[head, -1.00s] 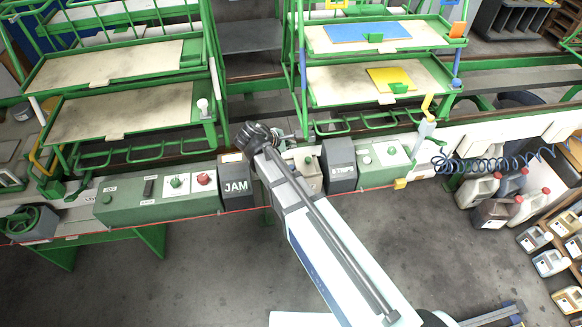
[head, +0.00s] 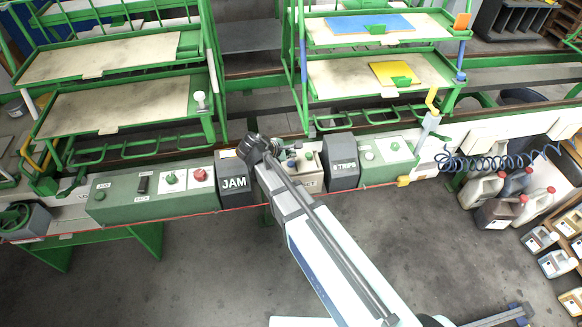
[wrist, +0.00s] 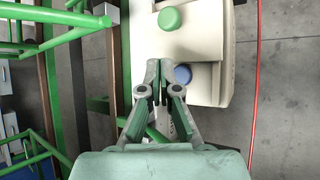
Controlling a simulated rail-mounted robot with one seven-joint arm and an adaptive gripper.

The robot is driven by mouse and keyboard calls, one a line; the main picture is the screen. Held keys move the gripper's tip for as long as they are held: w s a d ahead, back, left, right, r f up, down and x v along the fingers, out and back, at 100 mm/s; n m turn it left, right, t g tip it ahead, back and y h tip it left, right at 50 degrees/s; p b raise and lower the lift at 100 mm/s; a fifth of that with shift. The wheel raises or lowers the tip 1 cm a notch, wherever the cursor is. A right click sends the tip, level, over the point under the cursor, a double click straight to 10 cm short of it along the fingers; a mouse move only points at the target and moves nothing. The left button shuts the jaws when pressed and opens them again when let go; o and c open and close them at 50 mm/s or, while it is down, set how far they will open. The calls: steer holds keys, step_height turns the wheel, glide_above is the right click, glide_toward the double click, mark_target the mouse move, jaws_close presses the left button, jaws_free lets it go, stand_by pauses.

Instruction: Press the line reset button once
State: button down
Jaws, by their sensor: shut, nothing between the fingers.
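A beige control box (head: 311,184) stands between the dark JAM box and the dark STRIPS box. It carries a green button (wrist: 170,19) and a blue button (wrist: 183,74); no label on either is readable. My gripper (wrist: 158,68) is shut and empty in the wrist view. Its fingertips appear just left of the blue button and below the green one; I cannot tell their height or whether they touch the box. In the head view my wrist and arm hide part of the box, and the green button (head: 309,155) shows to the right of them.
The JAM box (head: 235,186) is left of my arm and the STRIPS box (head: 342,163) is right. A green panel (head: 150,200) with a red button (head: 199,174) lies farther left. Green racks with trays (head: 120,104) rise behind the bench. A red line runs along the front edge.

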mark_target(293, 162)
steer(key=shift+f+b, duration=0.3)
steer(key=shift+f, duration=0.6)
stand_by(0.8)
steer(key=shift+f, duration=0.45)
steer(key=shift+f+b, duration=0.45)
steer(key=shift+f, duration=0.25)
stand_by(0.8)
steer(key=shift+r, duration=0.15)
steer(key=shift+w+r+p, duration=0.1)
steer(key=shift+r+p, duration=0.6)
steer(key=shift+r, duration=0.3)
steer(key=shift+r, duration=0.1)
steer(key=shift+r+p, duration=1.65)
steer(key=shift+r, duration=0.8)
